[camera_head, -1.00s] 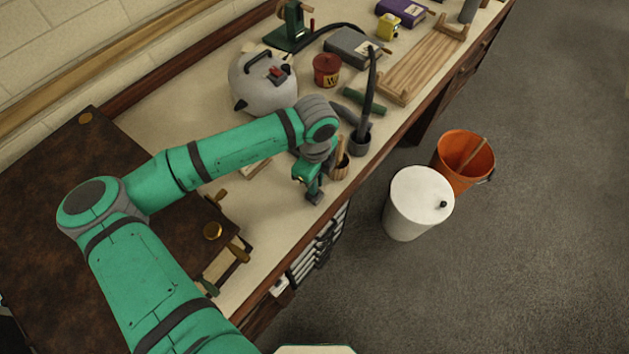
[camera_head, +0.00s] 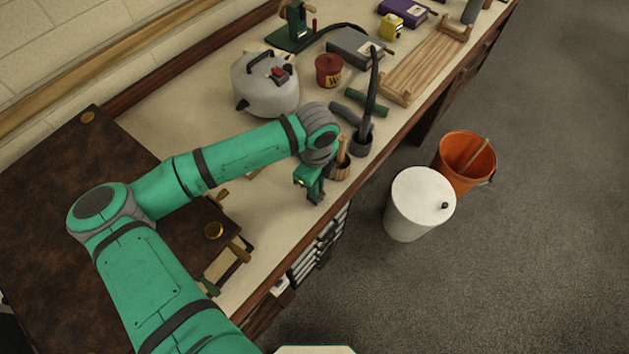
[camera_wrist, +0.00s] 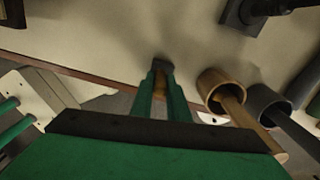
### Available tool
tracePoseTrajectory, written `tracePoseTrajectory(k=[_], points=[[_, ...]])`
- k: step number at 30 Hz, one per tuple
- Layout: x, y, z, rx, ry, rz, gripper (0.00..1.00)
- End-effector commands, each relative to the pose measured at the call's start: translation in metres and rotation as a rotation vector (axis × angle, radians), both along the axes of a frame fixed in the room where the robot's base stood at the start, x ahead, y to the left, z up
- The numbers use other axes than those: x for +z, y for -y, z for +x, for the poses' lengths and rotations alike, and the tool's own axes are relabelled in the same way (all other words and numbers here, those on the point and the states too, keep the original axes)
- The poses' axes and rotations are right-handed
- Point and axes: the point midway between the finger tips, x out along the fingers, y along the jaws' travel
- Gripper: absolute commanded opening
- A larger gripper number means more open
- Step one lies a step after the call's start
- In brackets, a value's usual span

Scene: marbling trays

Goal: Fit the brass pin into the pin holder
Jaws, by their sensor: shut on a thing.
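My gripper (camera_wrist: 160,72) reaches down over the bench close to its front edge; in the head view it (camera_head: 316,197) is small and partly dark. It is shut on the brass pin (camera_wrist: 160,86), which shows as a narrow brass strip between the green fingers in the wrist view. A dark grey piece covers the fingertips, and I cannot tell whether it is finger pads or another thing. The pin's lower end is hidden. I cannot pick out the pin holder with certainty.
A wooden cup (camera_wrist: 211,82) with a wooden handle stands just right of my gripper, with a dark cup (camera_wrist: 263,98) beyond it. A grey kettle (camera_head: 268,92) and red tin (camera_head: 328,72) stand farther back. A white bin (camera_head: 418,208) and orange bucket (camera_head: 468,160) are on the floor.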

Motion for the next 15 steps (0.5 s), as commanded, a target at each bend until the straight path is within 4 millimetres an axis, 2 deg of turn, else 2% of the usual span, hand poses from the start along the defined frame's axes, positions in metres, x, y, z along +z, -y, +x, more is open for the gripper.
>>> tracePoseTrajectory(k=[1,2,4,15], points=[[0.0002,0.0,0.0004,0.0,0.001,0.002,0.0],[0.0002,0.0002,0.0005,-0.001,0.001,0.002,0.2],[0.0003,0.0002,0.0005,0.0,0.001,0.001,0.36],[0.0039,-0.0034,0.0006,0.006,0.001,0.0,0.37]])
